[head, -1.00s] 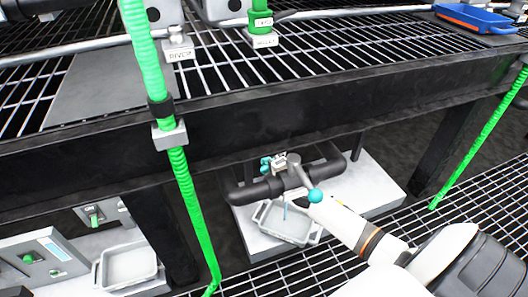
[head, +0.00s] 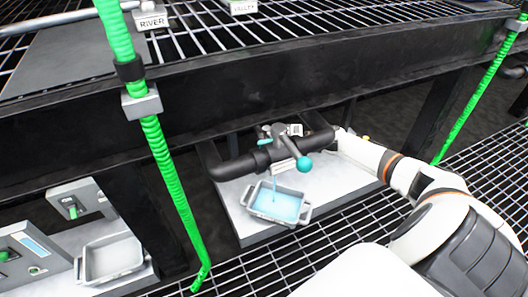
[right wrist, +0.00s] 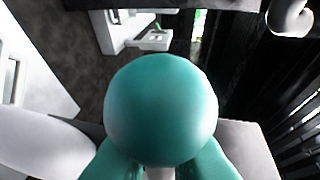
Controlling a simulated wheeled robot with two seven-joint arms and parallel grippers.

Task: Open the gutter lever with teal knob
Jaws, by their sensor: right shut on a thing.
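The gutter lever with the teal knob (head: 304,164) sits on the dark pipe (head: 236,168) below the shelf beam. In the head view the lever slants down and right from the valve body. A thin blue stream falls from the pipe into the grey tray (head: 258,214), where light blue liquid shows. My right arm reaches in from the right and ends near the knob; its fingers cannot be made out there. In the right wrist view the knob (right wrist: 160,100) fills the middle, and my right gripper (right wrist: 160,168) is shut on it, fingers either side of its stem. My left gripper is not in view.
A green hose (head: 165,160) hangs at left in front of the beam (head: 300,85). Another green hose (head: 478,95) hangs at right. Control boxes (head: 75,203) and an empty-looking tray (head: 112,258) stand at lower left. Metal grating (head: 320,240) covers the floor.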

